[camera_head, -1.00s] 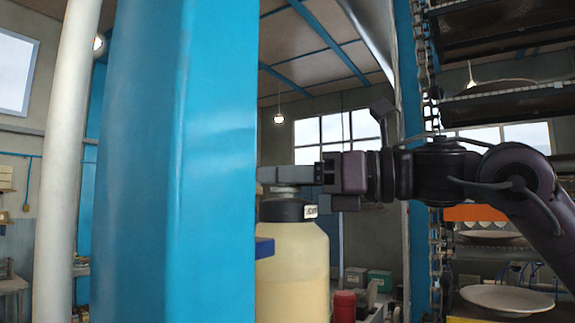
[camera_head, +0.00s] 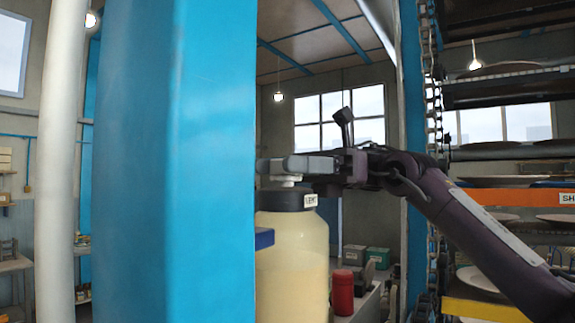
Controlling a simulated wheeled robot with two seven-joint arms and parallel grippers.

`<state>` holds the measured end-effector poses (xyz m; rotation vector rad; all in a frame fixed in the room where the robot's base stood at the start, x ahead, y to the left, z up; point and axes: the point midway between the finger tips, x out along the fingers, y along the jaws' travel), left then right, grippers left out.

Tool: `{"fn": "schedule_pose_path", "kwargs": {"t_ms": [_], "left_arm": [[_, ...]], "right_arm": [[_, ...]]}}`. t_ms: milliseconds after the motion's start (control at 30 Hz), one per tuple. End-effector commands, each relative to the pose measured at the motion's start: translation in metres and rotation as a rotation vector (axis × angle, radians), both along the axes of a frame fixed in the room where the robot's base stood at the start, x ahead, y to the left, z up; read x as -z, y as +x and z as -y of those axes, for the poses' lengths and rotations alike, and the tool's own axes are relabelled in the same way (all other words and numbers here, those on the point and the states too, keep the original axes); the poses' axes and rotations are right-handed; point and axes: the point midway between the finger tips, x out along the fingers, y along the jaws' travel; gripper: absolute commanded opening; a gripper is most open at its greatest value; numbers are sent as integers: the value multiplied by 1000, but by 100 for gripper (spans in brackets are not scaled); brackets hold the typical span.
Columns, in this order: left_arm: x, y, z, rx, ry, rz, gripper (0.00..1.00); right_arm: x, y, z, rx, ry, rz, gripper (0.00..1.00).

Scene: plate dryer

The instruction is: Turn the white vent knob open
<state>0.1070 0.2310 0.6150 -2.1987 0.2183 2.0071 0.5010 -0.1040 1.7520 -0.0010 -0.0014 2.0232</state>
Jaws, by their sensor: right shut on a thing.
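A large cream jug (camera_head: 292,262) with a dark cap (camera_head: 282,201) stands just right of the blue post, which hides its left side. A small white label with dark letters (camera_head: 310,200) is on the cap. The white vent knob (camera_head: 287,182) shows as a small pale piece on top of the cap, mostly covered by my fingers. My right gripper (camera_head: 278,166) comes in from the right, with its grey fingers shut on the knob. My left gripper is out of view.
A thick blue post (camera_head: 175,170) blocks the left-centre, with a white pipe (camera_head: 58,170) farther left. A red canister (camera_head: 342,292) stands right of the jug. A chain (camera_head: 433,110) and racks of plates (camera_head: 505,152) fill the right side.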

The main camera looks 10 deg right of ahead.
Motion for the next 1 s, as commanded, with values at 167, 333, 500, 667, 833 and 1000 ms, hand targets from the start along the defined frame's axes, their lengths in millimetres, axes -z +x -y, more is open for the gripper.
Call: {"fn": "schedule_pose_path", "kwargs": {"t_ms": [167,333,500,667,833,1000], "left_arm": [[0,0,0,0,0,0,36],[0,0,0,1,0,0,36],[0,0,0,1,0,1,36],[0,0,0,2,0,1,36],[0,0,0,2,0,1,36],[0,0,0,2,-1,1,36]], "right_arm": [[1,1,-2,-140,1,-2,28],[1,0,-2,-241,0,-1,28],[1,0,-2,-305,0,-2,28],[1,0,-1,-336,-2,-2,28],[1,0,-1,-346,-1,-2,28],[1,0,-1,-347,-2,-2,28]]}}
